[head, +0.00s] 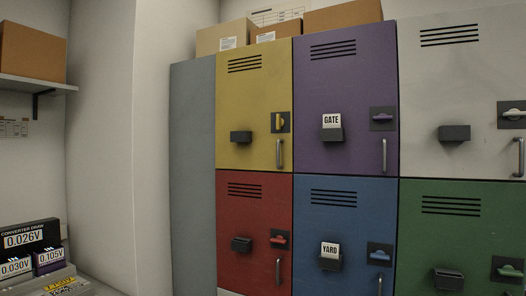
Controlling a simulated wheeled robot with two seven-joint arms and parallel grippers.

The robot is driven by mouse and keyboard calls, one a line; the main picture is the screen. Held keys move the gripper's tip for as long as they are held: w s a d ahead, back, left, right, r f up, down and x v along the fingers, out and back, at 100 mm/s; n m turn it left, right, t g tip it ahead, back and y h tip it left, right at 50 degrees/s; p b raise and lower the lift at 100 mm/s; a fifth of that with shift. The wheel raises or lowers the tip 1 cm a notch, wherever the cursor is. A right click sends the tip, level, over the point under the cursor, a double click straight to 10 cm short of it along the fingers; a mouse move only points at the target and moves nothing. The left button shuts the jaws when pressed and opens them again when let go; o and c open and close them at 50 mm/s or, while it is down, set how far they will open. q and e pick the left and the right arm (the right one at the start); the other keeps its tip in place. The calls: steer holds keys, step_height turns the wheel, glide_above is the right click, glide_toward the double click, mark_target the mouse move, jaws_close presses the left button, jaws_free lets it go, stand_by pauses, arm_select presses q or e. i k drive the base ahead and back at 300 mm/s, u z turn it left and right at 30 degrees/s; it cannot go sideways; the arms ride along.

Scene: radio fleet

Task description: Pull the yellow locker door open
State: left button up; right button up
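The yellow locker door (254,95) is in the upper row, at the left end of the locker block. It looks shut, flush with its neighbours. It has dark vent slots at the top, an empty-looking dark card holder (241,136), a yellow latch (279,121) standing upright on a dark plate, and a vertical metal pull handle (279,153) at its lower right. Neither of my grippers shows in the head view.
Purple (345,70), white (460,80), red (253,215), blue (345,220) and green (460,225) doors surround it, all looking shut. Cardboard boxes (343,15) sit on top. A shelf (30,84) and meter displays (28,238) are at the left.

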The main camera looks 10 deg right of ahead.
mark_target(254, 83)
steer(key=u, duration=0.5)
steer(key=i, duration=1.35)
steer(key=z, duration=0.7)
